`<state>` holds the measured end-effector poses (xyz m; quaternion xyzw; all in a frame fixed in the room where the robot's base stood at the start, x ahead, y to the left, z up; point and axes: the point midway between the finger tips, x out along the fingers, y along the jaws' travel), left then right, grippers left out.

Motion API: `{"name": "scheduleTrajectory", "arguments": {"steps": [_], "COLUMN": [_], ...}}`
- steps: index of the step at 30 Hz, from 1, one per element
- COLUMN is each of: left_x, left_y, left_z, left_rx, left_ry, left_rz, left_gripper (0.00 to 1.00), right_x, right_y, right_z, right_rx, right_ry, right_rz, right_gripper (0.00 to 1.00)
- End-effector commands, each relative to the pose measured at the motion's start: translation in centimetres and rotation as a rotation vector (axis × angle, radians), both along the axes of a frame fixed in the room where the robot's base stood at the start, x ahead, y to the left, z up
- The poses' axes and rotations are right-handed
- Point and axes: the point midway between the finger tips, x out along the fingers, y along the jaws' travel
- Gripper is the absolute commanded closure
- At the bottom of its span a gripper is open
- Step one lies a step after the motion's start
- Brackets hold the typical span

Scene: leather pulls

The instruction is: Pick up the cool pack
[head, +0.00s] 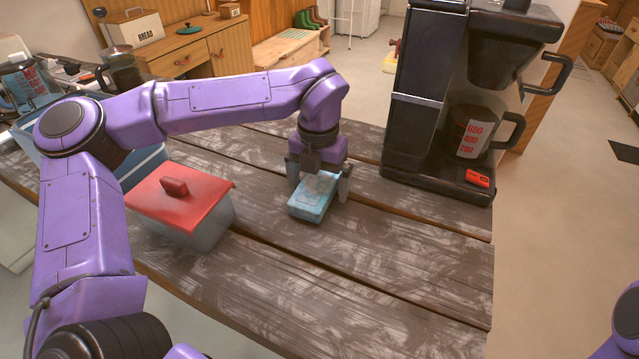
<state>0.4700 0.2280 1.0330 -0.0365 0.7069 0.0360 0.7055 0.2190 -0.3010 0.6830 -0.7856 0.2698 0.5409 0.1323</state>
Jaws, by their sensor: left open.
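The cool pack (314,197) is a small light-blue block lying on the dark wooden table, near its middle. My left gripper (319,185) points down over it. Its fingers are open, one at the pack's left side and one at its right side. Whether the fingers touch the pack cannot be told. The gripper body hides part of the pack's far end. My right gripper is not in view; only a bit of my purple right arm shows at the lower right.
A clear container with a red lid (180,196) stands left of the pack, with a blue box (144,163) behind it. A black coffee machine (430,110) with a jug (474,134) stands at the right back. The table (400,262) is clear in front and to the right.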

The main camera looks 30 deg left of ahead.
Motion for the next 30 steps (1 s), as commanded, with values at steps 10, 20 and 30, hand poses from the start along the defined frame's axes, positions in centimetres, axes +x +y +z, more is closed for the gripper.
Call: {"name": "scheduleTrajectory", "arguments": {"steps": [10, 20, 30], "left_x": [0.0, 0.0, -1.9], "left_y": [0.0, 0.0, 0.4], "left_z": [-0.1, 0.0, 5.3], "left_rx": [0.000, -0.001, -0.002], "left_ry": [-0.001, -0.002, -0.010], "left_rz": [0.001, 0.001, 0.001], "left_gripper": [0.42, 0.67, 0.67], "right_x": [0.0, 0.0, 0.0], "right_y": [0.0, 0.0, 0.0], "right_z": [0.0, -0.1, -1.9], "right_rx": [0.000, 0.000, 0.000], "right_ry": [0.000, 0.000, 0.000], "right_rz": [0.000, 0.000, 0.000], "right_gripper": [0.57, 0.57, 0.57]}}
